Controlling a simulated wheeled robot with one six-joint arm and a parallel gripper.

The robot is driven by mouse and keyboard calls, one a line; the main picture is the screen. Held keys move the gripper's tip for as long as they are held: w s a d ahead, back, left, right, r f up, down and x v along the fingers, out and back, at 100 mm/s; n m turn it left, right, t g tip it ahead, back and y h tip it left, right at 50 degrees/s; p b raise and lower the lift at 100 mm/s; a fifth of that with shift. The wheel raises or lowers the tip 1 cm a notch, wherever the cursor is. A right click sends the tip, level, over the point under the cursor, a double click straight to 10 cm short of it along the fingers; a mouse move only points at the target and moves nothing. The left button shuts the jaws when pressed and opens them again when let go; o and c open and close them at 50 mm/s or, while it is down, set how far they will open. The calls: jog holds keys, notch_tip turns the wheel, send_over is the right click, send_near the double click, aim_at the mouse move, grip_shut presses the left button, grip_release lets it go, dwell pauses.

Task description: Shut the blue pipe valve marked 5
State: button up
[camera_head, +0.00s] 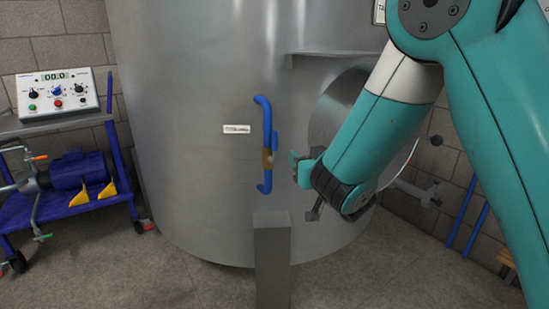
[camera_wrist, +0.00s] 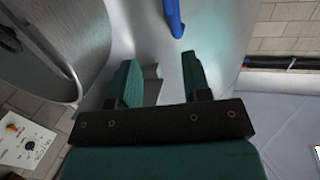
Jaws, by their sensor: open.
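A blue vertical pipe (camera_head: 266,115) with bent ends runs up the front of the steel tank. A brass-coloured valve body (camera_head: 267,158) sits low on it. A short blue handle (camera_head: 275,139) seems to stand upright beside the pipe, roughly parallel to it. No number 5 is legible. My gripper (camera_head: 305,186) is just right of the valve, apart from it, with its jaws open. In the wrist view my gripper (camera_wrist: 157,80) has two green fingers spread with nothing held between them. A blue pipe end (camera_wrist: 175,20) shows beyond them; the handle cannot be made out there.
The steel tank (camera_head: 190,130) fills the middle, with a round hatch (camera_head: 335,110) behind my arm. A grey post (camera_head: 272,260) stands below the valve. A blue pump trolley (camera_head: 75,180) with a control box (camera_head: 57,92) is at left. A small white label (camera_head: 237,129) is left of the pipe.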

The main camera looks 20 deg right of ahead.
jog(key=y+p, duration=0.1)
jog(key=p, duration=0.9)
send_near(276, 137)
jog(key=w, duration=0.3)
jog(key=shift+n, duration=0.4)
jog(key=w, duration=0.2)
jog(key=w+a, duration=0.1)
jog(key=w, duration=0.2)
jog(key=w+p, duration=0.1)
jog(key=w, duration=0.2)
jog(key=shift+a+f, duration=0.2)
jog(key=shift+a, duration=0.05)
grip_shut()
